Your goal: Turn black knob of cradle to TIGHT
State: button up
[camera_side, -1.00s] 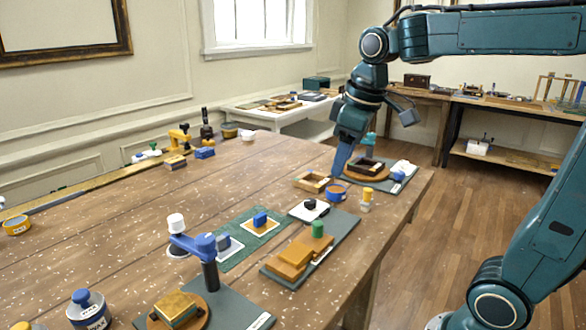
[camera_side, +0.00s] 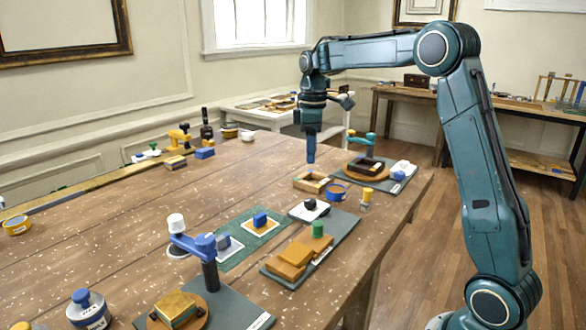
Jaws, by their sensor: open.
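A black knob (camera_side: 310,203) sits on a white plate (camera_side: 299,215) near the right side of the table. The plate is at the back end of a dark green board (camera_side: 345,228) that carries stepped wooden blocks (camera_side: 290,260) and a green knob (camera_side: 318,230). I cannot read the knob's marking or setting, nor tell for certain which fixture is the cradle. My gripper (camera_side: 311,161) points down, open, above the far side of a shallow wooden tray (camera_side: 297,183), behind the black knob and clear of it. The gap between its fingers is hard to see from here.
A blue-banded round tin (camera_side: 336,194) and a yellow-topped peg (camera_side: 366,198) stand right of the tray. Behind them is a board with a wooden disc (camera_side: 352,172) and a teal crank (camera_side: 362,136). A blue post fixture (camera_side: 208,265) stands at the front. The table's left middle is clear.

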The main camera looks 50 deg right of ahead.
aim_at(310, 200)
jog(key=shift+f, duration=0.25)
notch_tip(310, 200, down, 13)
jog(key=shift+f, duration=0.2)
dwell(0.6)
jog(key=c, duration=1)
